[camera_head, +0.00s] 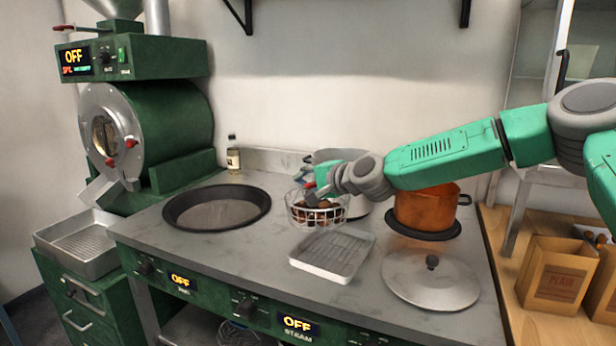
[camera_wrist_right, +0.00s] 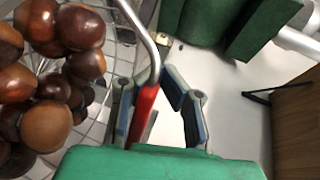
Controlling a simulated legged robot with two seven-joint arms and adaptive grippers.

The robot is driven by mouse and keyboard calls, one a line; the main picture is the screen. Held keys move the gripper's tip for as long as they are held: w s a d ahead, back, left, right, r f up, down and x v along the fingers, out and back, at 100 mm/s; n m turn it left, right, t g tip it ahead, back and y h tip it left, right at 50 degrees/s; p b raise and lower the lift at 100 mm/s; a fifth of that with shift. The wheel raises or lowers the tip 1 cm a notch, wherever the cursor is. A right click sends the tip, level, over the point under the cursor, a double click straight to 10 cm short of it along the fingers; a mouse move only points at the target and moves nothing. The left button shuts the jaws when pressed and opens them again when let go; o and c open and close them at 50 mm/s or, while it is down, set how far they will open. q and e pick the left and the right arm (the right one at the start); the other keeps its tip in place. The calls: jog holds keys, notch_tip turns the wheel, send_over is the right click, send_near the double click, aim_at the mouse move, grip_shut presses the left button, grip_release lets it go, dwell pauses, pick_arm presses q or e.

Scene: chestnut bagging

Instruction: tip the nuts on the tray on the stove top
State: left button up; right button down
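A wire basket (camera_head: 318,217) holding brown nuts (camera_head: 322,203) is near the middle of the stove top, just behind the tray. Whether its bottom touches the surface is unclear. My right gripper (camera_head: 312,193) is at the basket's rim. The light metal tray (camera_head: 333,254) lies flat and empty on the stove top. My left gripper is not in view.
A dark round pan (camera_head: 217,206) is at the left. A silver pot (camera_head: 352,190) stands behind the basket. A copper pot (camera_head: 425,207) and a loose lid (camera_head: 431,282) are at the right. A green roaster (camera_head: 160,115) stands at the far left; paper bags (camera_head: 557,275) are at the right.

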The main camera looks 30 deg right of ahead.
jog(key=s+a+r+p, duration=0.2)
jog(key=s+r+p, duration=0.3)
jog(key=r+p, duration=0.1)
jog(key=shift+s+a+r+p, duration=0.15)
jog(key=shift+a+r+p, duration=0.15)
jog(key=shift+r, duration=0.3)
jog(key=shift+d, duration=0.1)
